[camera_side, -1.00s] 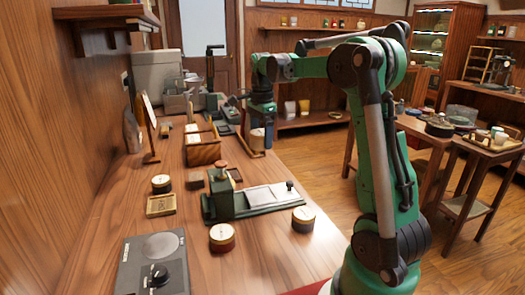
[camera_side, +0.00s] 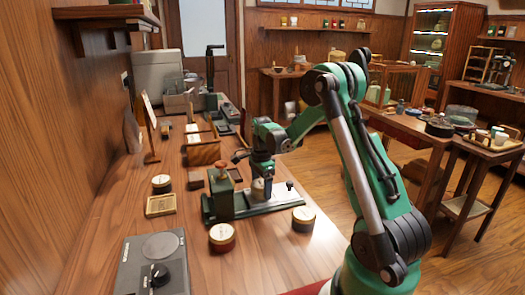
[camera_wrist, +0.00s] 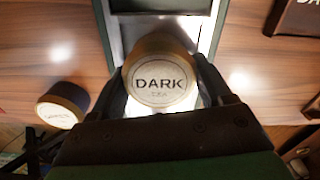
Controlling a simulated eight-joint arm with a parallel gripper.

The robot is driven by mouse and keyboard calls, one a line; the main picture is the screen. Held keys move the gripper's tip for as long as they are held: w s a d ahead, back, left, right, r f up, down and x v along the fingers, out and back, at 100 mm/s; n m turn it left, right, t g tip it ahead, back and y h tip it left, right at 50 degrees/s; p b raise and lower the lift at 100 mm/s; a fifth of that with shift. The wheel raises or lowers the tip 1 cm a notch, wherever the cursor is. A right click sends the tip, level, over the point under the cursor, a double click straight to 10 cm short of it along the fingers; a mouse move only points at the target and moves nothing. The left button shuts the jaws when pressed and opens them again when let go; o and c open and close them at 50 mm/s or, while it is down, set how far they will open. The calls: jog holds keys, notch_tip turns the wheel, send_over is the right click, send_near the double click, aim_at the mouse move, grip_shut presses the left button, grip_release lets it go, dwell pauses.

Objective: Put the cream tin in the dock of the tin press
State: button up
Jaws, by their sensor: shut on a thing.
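My gripper (camera_side: 261,183) is shut on the cream tin (camera_side: 258,190), which is pale in the side view. In the wrist view the tin (camera_wrist: 160,78) has a gold rim and a whitish lid reading "DARK", between both fingers (camera_wrist: 165,100). The tin press (camera_side: 222,196) is green, with a column at its left end and a long bed with a pale plate and a small dark knob at its right end. The tin is upright over the bed, just right of the column. I cannot tell whether it touches the bed; the dock is hidden by tin and gripper.
Round labelled tins stand in front of the press (camera_side: 222,238), at its right end (camera_side: 303,219) and to its left (camera_side: 161,184). A small wooden tray (camera_side: 160,206) and a grey device with a knob (camera_side: 153,262) are nearby. A wooden holder (camera_side: 203,152) stands behind.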

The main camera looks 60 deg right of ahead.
aim_at(261, 183)
jog(key=shift+f, duration=0.1)
jog(key=o, duration=1.2)
jog(key=shift+o, duration=0.2)
notch_tip(261, 183, up, 12)
jog(key=s+a+n+t, duration=0.1)
jog(key=a+n+t, duration=0.2)
jog(key=a+n, duration=0.9)
jog(key=s+a+n+t, duration=0.2)
jog(key=a+n+t, duration=0.2)
jog(key=a+n, duration=0.7)
jog(key=shift+s+a+f+n, duration=0.25)
jog(key=shift+a+n, duration=0.15)
jog(key=shift+n, duration=0.5)
